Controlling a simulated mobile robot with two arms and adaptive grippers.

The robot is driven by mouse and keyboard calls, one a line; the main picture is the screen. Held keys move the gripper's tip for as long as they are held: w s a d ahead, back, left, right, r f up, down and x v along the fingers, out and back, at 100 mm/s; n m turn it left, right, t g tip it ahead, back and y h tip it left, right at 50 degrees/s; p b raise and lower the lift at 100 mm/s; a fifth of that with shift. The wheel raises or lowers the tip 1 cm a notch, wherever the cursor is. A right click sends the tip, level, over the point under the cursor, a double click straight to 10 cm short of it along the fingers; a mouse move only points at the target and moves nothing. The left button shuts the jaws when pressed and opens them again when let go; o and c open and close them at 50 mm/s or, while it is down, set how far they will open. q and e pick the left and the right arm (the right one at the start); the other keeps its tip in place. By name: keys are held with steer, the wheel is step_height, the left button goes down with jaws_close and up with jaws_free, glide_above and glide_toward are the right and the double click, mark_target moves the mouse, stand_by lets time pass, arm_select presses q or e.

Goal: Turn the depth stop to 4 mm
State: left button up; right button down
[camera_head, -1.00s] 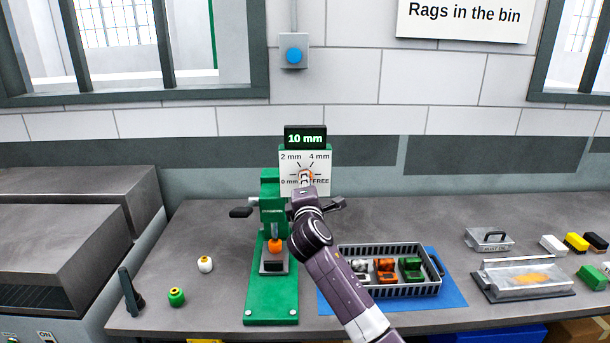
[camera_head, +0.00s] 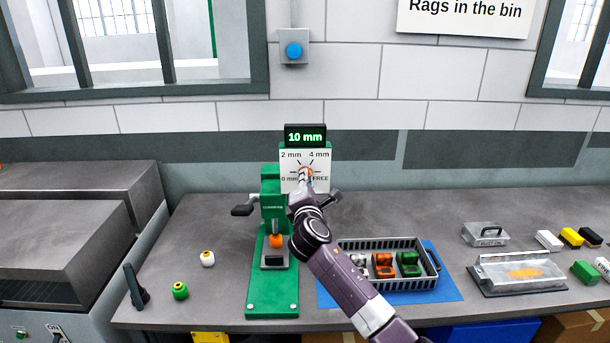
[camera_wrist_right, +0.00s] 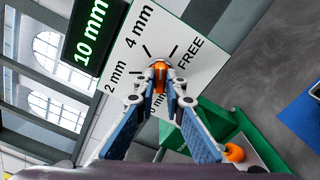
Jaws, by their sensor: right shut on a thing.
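The depth stop is an orange knob (camera_wrist_right: 158,64) on a white dial plate (camera_head: 292,184) marked 0 mm, 2 mm, 4 mm and FREE. A black display (camera_head: 305,136) above the plate reads 10 mm. My right gripper (camera_head: 306,173) is at the dial, and in the right wrist view its fingers (camera_wrist_right: 160,80) are shut on the orange knob. The fingers hide part of the knob, so its exact pointing cannot be read. The dial sits on a green press (camera_head: 272,290) on the bench. My left gripper is not in view.
A grey basket (camera_head: 390,290) with several small parts stands on a blue mat right of the press. A white-and-orange piece (camera_head: 207,258) and a green piece (camera_head: 180,290) lie to the left. A clear-lidded tray (camera_head: 522,273) is farther right.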

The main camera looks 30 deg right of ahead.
steer(key=n+p, duration=0.2)
steer(key=n, duration=0.1)
steer(key=shift+f+n+p, duration=0.1)
steer(key=shift+n+p, duration=0.2)
steer(key=shift+p, duration=0.05)
steer(key=n, duration=0.2)
steer(key=shift+n, duration=0.4)
steer(key=c, duration=1.9)
jaws_free()
steer(key=shift+v, duration=3.55)
